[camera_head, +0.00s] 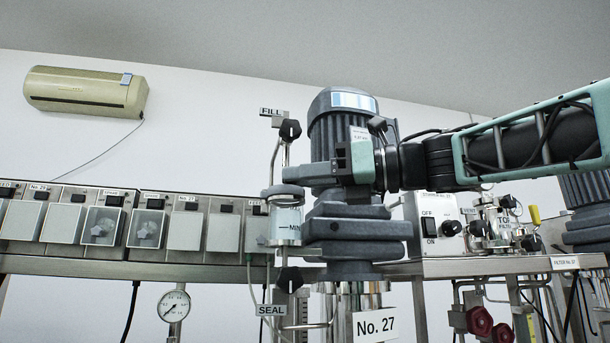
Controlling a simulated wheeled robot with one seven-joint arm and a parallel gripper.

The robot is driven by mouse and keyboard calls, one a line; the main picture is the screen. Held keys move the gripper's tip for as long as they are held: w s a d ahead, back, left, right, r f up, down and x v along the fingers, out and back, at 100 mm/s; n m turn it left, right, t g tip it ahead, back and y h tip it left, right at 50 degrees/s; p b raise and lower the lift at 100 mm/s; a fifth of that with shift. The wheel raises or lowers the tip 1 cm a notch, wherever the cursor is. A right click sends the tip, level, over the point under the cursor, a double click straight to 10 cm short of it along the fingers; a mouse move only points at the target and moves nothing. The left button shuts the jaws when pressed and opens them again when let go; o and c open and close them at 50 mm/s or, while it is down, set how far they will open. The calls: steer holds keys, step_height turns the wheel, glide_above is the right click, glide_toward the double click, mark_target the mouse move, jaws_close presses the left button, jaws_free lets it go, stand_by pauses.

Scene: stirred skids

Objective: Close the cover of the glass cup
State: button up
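The glass cup (287,217) is a clear upright cylinder with a MIN mark and a metal base, left of the grey motor. A dark round cover (281,192) shows at its top, slightly wider than the glass. I cannot tell whether the cover is fully seated. My gripper (288,173) reaches in from the right, across the front of the motor, with its dark fingers pointing left. Its fingertips are just above the cover in the picture. Contact is unclear. The fingers are seen side-on, so their gap is hidden.
A valve knob marked FILL (290,130) is above the cup, and another knob marked SEAL (289,280) is below. The grey motor (335,130) stands right behind my gripper. A row of switch boxes (105,226) lines the left. An OFF/ON control box (436,225) is at right.

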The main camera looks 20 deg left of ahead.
jaws_close()
steer(key=shift+w+n+g+p, duration=0.4)
steer(key=shift+n+g+p, duration=0.25)
steer(key=shift+g, duration=0.45)
steer(key=o, duration=0.6)
jaws_free()
steer(key=shift+d, duration=0.1)
steer(key=w+d+b, duration=0.1)
steer(key=d+b, duration=0.1)
steer(key=d, duration=0.3)
steer(key=w+d+b, duration=0.1)
steer(key=d+b, duration=0.1)
steer(key=d, duration=0.4)
steer(key=w+d+b, duration=0.1)
steer(key=d+b, duration=0.1)
steer(key=d, duration=0.4)
